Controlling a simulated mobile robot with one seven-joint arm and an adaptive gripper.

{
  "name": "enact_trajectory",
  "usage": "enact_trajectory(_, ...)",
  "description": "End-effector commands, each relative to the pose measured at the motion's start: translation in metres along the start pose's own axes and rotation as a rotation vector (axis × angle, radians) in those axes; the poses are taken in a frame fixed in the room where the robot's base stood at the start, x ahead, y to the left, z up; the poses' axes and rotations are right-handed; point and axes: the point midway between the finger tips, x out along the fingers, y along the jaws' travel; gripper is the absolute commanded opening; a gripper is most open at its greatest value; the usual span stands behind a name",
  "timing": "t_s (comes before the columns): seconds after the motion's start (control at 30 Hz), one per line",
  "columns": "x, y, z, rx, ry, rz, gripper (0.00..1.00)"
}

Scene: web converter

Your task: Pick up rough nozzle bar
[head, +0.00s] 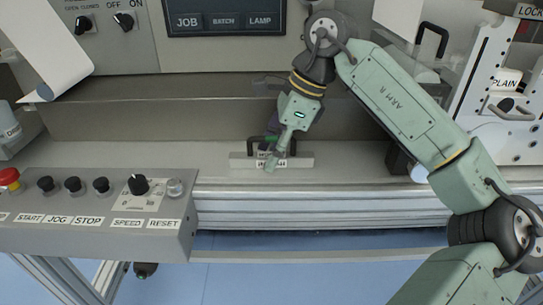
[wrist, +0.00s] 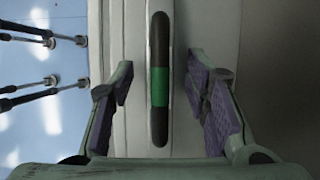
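The rough nozzle bar (head: 302,161) is a light grey bar lying lengthwise on the machine's ledge in the head view. It has a black handle (head: 292,146) and a label that my gripper partly hides. In the wrist view the handle (wrist: 159,115) is a dark upright strip with a green band. My gripper (head: 271,163) reaches down at the bar in the head view. In the wrist view my gripper (wrist: 160,72) is open, with a purple-padded finger on each side of the handle and a visible gap to each.
A control box (head: 95,215) with buttons and a red knob stands at the front left. A white plate assembly labelled PLAIN (head: 495,90) stands at the right. The grey ledge (head: 120,160) is clear left of the bar. A grey wall panel (head: 150,118) rises behind it.

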Motion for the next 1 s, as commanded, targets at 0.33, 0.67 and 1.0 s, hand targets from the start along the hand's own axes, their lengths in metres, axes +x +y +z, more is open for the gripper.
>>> enact_trajectory(0.33,-0.0004,0.0000,0.0001,0.000,0.000,0.000,0.18)
enact_trajectory(0.67,-0.0004,0.0001,0.0001,0.000,0.000,0.000,0.00)
enact_trajectory(1.0,-0.0011,0.0000,0.0004,-0.001,-0.001,-0.001,0.00)
